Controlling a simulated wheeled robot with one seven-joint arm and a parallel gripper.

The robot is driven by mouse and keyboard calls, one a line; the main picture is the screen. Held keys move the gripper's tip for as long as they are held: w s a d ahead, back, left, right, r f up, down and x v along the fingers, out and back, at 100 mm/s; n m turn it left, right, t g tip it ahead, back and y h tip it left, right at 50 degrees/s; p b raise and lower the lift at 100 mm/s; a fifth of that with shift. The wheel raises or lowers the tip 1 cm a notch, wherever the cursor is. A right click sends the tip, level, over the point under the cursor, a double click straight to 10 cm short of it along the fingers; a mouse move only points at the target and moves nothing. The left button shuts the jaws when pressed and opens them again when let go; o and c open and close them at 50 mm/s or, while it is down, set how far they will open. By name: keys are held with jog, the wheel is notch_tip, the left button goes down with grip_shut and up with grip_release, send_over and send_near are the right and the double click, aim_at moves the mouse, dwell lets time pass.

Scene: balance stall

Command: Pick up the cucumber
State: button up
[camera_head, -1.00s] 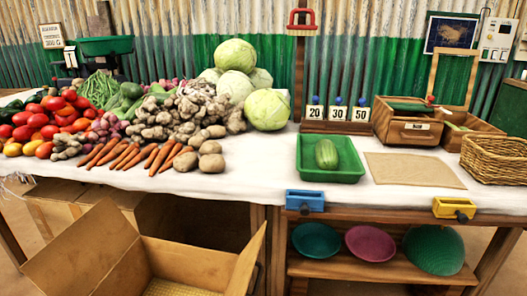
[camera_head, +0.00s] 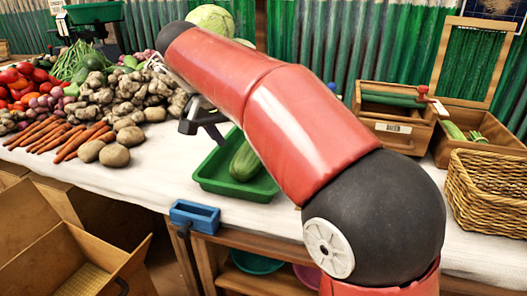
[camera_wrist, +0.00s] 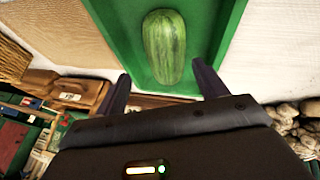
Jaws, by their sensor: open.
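The cucumber (camera_head: 244,162) is a thick, striped green one lying in a green tray (camera_head: 207,180) on the white-covered table. In the head view my red arm hides the tray's right part. My gripper (camera_head: 203,121) shows beside the arm near the tray's far left side, partly hidden. In the wrist view the cucumber (camera_wrist: 164,46) lies beyond my open gripper (camera_wrist: 160,88), roughly lined up with the gap between the two fingers. Nothing is between the fingers, and I cannot tell the height above the tray.
Potatoes (camera_head: 114,155), carrots (camera_head: 60,140) and other vegetables are heaped left of the tray. A wooden drawer box (camera_head: 396,128) and a wicker basket (camera_head: 487,190) stand to the right. A blue clamp (camera_head: 194,216) sits on the table's front edge.

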aim_at(246, 149)
jog(key=shift+w+a+f, duration=0.15)
jog(key=shift+w+a, duration=0.1)
jog(key=shift+w, duration=0.1)
jog(key=shift+w+d+f, duration=0.1)
jog(key=shift+w+f, duration=0.05)
jog(key=shift+f, duration=0.2)
jog(key=b+x, duration=0.1)
jog(key=x, duration=0.5)
jog(key=shift+w+d+f, duration=0.1)
jog(key=shift+w+f, duration=0.1)
jog(key=shift+f, duration=0.05)
jog(key=c, duration=1)
jog(key=shift+r, duration=0.1)
jog(key=shift+r, duration=0.1)
